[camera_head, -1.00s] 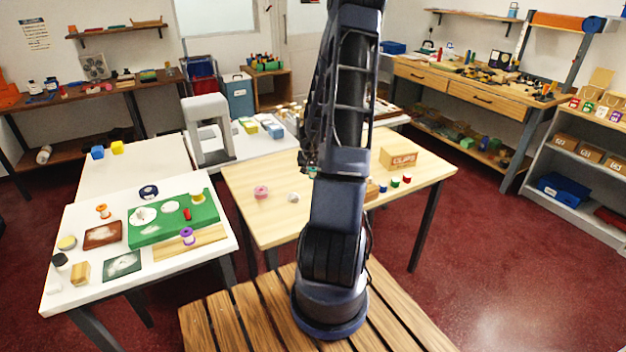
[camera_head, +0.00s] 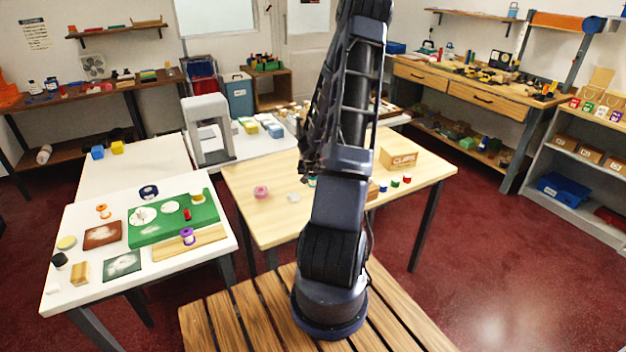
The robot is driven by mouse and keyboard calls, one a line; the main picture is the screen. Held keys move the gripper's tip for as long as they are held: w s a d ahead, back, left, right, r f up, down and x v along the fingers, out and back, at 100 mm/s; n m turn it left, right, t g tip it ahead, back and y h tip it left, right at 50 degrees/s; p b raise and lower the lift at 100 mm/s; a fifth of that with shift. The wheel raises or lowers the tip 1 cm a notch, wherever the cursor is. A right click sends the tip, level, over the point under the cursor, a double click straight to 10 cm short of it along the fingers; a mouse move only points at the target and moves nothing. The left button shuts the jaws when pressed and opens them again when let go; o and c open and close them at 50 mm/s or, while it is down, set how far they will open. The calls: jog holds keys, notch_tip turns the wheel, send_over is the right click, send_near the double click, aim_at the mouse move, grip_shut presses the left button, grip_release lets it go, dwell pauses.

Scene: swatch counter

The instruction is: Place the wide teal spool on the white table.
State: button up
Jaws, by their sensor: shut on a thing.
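My gripper (camera_head: 308,168) is over the light wooden table, mostly hidden behind my own arm. A small teal part of the wide teal spool (camera_head: 312,181) shows just below it, at the left edge of my arm. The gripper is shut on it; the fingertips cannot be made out. I cannot tell how far the spool is above the tabletop. The white table (camera_head: 82,216) stands at the left, apart from the gripper. It holds a green board (camera_head: 150,233), an orange spool (camera_head: 103,211), a dark blue spool (camera_head: 148,192) and a purple spool (camera_head: 187,236).
The light wooden table (camera_head: 262,225) holds a pink spool (camera_head: 261,192), a small whitish piece (camera_head: 293,197), a cardboard box (camera_head: 398,159) and small coloured spools at the right. A floor gap separates it from the white table. Bare white strips show along that table's edges.

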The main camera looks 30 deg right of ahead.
jog(key=o, duration=1)
jog(key=shift+o, duration=0.2)
